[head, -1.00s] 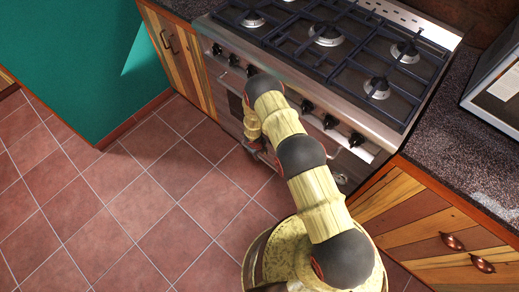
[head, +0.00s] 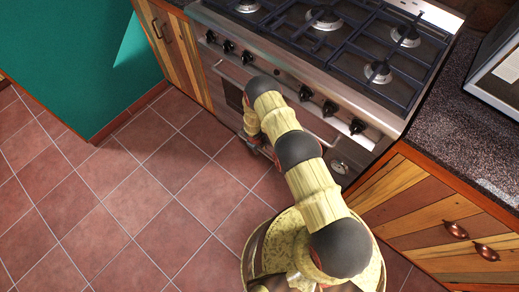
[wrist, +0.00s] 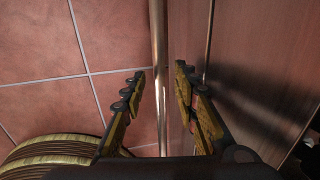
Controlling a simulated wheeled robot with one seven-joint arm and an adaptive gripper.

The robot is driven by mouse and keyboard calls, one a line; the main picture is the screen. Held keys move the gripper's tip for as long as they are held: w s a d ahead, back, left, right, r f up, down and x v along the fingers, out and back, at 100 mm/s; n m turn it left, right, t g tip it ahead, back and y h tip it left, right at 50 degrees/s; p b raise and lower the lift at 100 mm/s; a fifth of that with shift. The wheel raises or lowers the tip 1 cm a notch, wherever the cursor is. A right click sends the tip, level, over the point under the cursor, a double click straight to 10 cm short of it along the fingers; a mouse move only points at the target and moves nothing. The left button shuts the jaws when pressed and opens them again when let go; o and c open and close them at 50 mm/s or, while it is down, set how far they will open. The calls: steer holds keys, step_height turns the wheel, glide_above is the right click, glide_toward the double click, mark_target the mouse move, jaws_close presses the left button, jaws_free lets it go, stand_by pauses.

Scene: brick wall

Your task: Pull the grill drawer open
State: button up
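The stove (head: 300,75) stands against the wall, with a row of black knobs above its metal front. The lower front, where my gripper works, is partly hidden behind my arm in the head view. In the wrist view a long metal handle bar (wrist: 159,50) runs top to bottom in front of a reddish-brown reflective drawer front (wrist: 186,30). My gripper (wrist: 158,82) is open, one finger on each side of the bar, with visible gaps. In the head view my gripper (head: 256,143) is low at the stove front. I cannot tell whether the drawer stands out.
Wooden cabinets with copper handles (head: 456,229) flank the stove at right, and another wooden cabinet (head: 172,45) is at left. A teal wall (head: 70,60) stands further left. The tiled floor (head: 130,200) is clear in front.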

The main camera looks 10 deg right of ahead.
steer(key=shift+c, duration=1.2)
jaws_close()
